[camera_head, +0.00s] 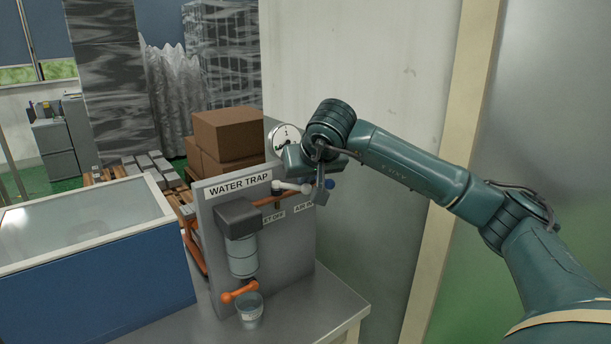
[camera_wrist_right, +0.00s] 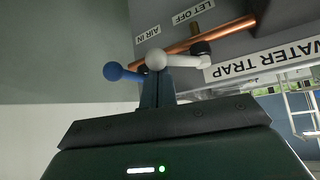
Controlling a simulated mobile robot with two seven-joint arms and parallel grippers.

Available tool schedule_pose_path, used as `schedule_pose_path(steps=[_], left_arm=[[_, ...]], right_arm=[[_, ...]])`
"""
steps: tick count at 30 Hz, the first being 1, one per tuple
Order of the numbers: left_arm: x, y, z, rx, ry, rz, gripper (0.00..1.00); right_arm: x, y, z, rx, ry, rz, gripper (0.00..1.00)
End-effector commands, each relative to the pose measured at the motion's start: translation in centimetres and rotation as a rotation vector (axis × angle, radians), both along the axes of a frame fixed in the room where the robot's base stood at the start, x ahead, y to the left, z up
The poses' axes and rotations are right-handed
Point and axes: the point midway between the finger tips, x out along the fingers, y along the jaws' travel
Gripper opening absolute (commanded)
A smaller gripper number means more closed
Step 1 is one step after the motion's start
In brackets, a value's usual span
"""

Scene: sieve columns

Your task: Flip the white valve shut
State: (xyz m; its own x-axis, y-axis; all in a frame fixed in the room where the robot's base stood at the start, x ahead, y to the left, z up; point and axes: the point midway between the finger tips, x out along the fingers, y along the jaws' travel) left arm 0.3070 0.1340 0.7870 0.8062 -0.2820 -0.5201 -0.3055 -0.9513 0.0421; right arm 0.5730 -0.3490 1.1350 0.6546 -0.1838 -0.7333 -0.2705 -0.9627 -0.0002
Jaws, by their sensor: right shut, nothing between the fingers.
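The white valve (camera_head: 290,187) is a white lever with a ball end on the copper pipe (camera_head: 268,201) of the water trap panel. In the right wrist view the lever of the white valve (camera_wrist_right: 185,61) reaches sideways from its pivot, roughly along the pipe, to its ball. My right gripper (camera_head: 320,196) is at the panel beside the ball end. In the wrist view its closed fingers (camera_wrist_right: 157,85) stand right at the ball, overlapping its lower edge; I cannot tell whether they touch. Nothing is between them. My left gripper is not in view.
A blue ball-ended handle (camera_wrist_right: 115,71) is close beside the fingers; it also shows in the head view (camera_head: 330,184). A gauge (camera_head: 286,137) sits above the panel. An orange handle (camera_head: 239,292) and a small bucket (camera_head: 250,310) are lower down. A wall stands to the right.

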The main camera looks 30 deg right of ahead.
Motion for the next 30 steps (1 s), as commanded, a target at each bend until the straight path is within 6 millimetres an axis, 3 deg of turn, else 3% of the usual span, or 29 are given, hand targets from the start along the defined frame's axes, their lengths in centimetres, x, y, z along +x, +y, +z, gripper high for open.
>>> schedule_pose_path(steps=[17,30], left_arm=[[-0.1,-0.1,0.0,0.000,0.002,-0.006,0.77],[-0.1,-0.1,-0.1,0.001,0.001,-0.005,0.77]], right_arm=[[-0.5,0.6,0.0,-0.001,0.000,0.001,0.00],[-1.5,2.2,0.0,0.000,0.001,0.002,0.00]])
